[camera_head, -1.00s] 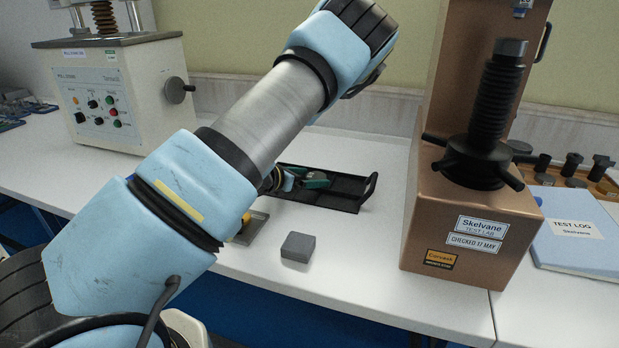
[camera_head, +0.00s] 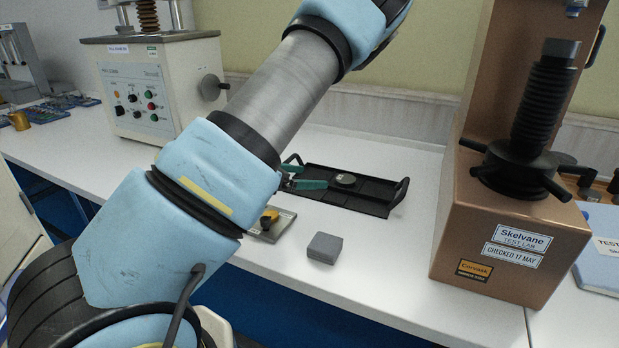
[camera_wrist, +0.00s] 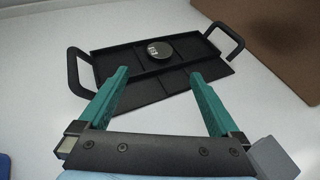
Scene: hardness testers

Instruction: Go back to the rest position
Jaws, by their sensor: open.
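My gripper (camera_wrist: 160,108) is open in the wrist view, its two green fingers spread with nothing between them. Beyond the fingertips lies a black tray (camera_wrist: 115,68) with a handle at each end. A round metal disc (camera_wrist: 160,50) with dark marks rests in the tray. In the head view, the black tray (camera_head: 375,206) lies on the white bench behind my arm, with the disc (camera_head: 345,179) in it. One green finger shows over the tray's left part; my forearm hides most of the gripper there.
A grey block (camera_head: 324,247) sits on the bench (camera_head: 420,320) in front of the tray. A small metal plate (camera_head: 285,222) with a yellow item is left of it. A brown tester (camera_head: 455,240) stands right, a cream tester (camera_head: 150,90) back left. A blue log book (camera_head: 597,250) is far right.

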